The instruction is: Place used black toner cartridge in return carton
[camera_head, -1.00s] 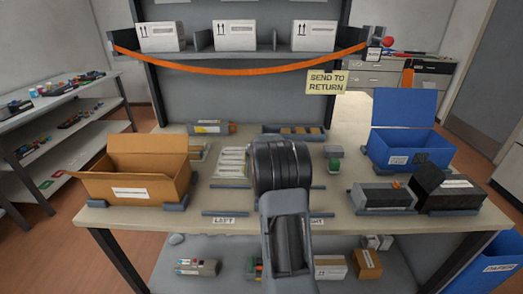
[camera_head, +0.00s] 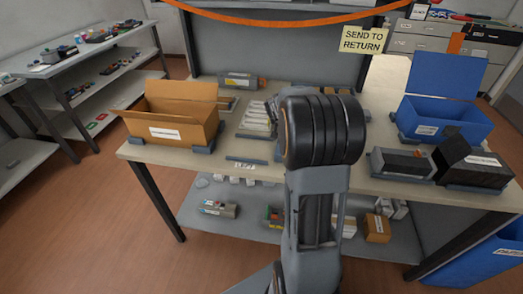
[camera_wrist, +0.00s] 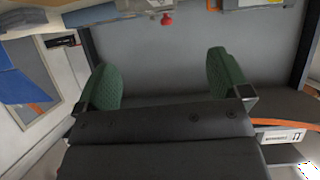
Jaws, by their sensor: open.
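An open brown carton (camera_head: 181,135) with a white label stands at the left of the table; the label is too small to read. A dark cartridge-like unit (camera_head: 240,81) with a yellow-marked label lies at the back of the table. A grey cartridge-like unit (camera_head: 217,208) with coloured marks lies on the lower shelf. I cannot tell which is the used black toner cartridge. My gripper's green-padded fingers (camera_wrist: 167,72) are spread with nothing between them in the wrist view. In the head view my arm hides the fingers and the middle of the table.
An open blue bin (camera_head: 440,122) stands at the table's right, behind a grey tray (camera_head: 400,168) and a black box (camera_head: 470,165). Shelving (camera_head: 75,75) stands at left. The floor at front left is clear.

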